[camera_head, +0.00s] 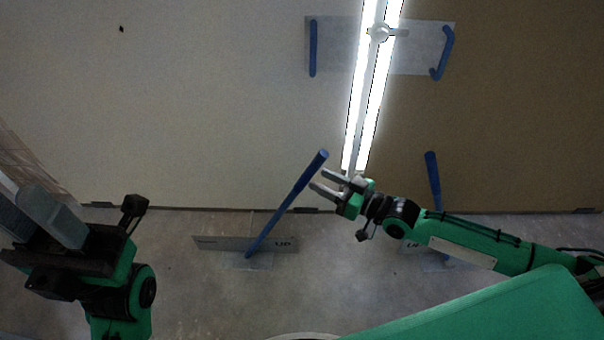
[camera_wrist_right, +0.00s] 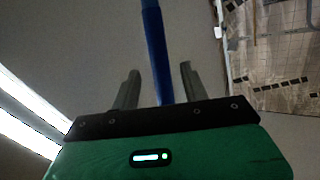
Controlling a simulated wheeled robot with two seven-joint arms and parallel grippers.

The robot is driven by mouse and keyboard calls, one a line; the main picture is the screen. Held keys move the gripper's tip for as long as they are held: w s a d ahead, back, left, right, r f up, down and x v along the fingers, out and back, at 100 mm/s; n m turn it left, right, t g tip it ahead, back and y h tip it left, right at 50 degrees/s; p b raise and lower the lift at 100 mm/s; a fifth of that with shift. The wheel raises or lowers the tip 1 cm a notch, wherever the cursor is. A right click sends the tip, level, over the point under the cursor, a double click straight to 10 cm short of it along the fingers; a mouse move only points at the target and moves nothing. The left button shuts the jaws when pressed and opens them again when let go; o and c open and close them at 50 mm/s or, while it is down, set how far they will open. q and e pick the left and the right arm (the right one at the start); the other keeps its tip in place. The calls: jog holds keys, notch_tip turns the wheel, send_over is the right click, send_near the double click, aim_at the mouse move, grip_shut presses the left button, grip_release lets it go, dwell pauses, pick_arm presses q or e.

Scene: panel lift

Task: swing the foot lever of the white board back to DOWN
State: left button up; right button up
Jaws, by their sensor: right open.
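The white board (camera_head: 190,100) fills the left and middle of the head view. Its blue foot lever (camera_head: 285,205) is tilted, its top leaning right toward the UP end of its label plate (camera_head: 215,243). My right gripper (camera_head: 316,180) is open, with its fingers pointing left at the lever's upper part. In the right wrist view the lever (camera_wrist_right: 155,50) runs between the two open fingers (camera_wrist_right: 158,75); I cannot tell whether they touch it. My left gripper (camera_head: 35,210) is at the lower left, far from the lever; its finger gap is unclear.
A brown board (camera_head: 520,120) adjoins on the right, with its own blue lever (camera_head: 433,180) partly behind my right arm. A lit lamp (camera_head: 370,90) and a plate with blue handles (camera_head: 313,48) are above.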

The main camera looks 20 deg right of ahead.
jog(key=b+x, duration=0.1)
jog(key=x, duration=0.6)
jog(key=shift+c, duration=0.5)
grip_shut()
